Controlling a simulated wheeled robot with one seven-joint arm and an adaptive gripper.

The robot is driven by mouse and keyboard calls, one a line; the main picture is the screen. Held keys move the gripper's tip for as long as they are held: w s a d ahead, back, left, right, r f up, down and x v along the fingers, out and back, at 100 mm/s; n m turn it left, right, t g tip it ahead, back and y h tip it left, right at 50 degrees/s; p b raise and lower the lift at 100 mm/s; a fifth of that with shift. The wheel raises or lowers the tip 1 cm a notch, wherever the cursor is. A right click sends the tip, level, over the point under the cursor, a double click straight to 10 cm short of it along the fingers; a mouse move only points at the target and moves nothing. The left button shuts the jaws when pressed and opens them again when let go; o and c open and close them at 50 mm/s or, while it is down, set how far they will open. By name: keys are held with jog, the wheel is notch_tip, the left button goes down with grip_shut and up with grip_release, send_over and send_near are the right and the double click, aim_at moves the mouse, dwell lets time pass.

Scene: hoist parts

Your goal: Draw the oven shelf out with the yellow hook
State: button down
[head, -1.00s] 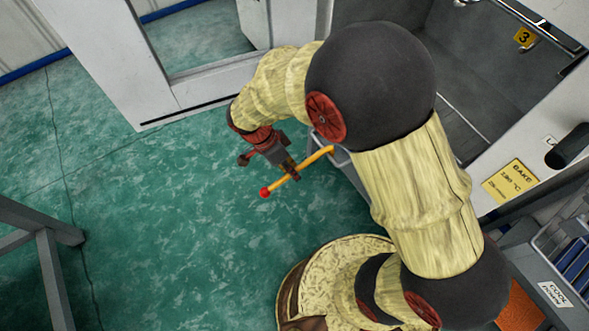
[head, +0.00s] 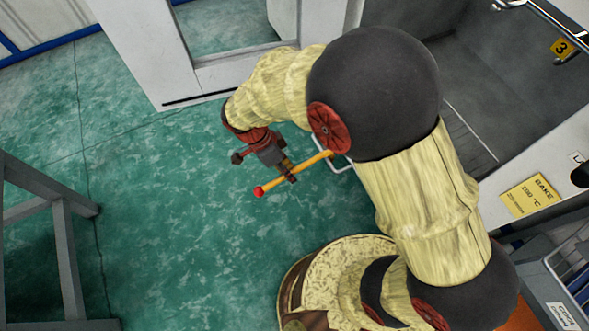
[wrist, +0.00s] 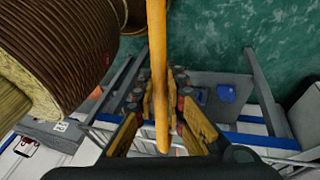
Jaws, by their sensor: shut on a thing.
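My gripper (head: 288,172) is shut on the yellow hook (head: 308,163), a thin rod with a red ball at its near end. In the head view the hook is held above the green floor, and its far end is hidden behind my arm. In the wrist view the hook (wrist: 158,60) runs up between the fingers of my gripper (wrist: 163,125). A pale wire loop (head: 340,168) shows beside the hook under my arm; I cannot tell whether they touch. The oven opening (head: 450,90) is dark grey at upper right. The shelf is mostly hidden by my arm.
A yellow bake label (head: 528,195) is on the oven front. A white frame (head: 190,85) stands at upper left. A grey stand (head: 65,240) is at the left edge. A crate (head: 570,275) is at lower right. Green floor lies clear between.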

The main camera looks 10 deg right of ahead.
aim_at(276, 181)
jog(key=shift+s+a, duration=0.25)
jog(key=shift+a, duration=0.5)
jog(key=shift+s+a, duration=0.3)
jog(key=shift+a, duration=0.45)
jog(key=shift+s+a, duration=0.25)
jog(key=shift+a, duration=0.5)
jog(key=shift+d, duration=0.2)
jog(key=shift+w+d, duration=0.35)
jog(key=shift+d, duration=0.4)
jog(key=shift+r+p, duration=2.6)
jog(key=shift+r, duration=1.2)
jog(key=shift+a, duration=0.15)
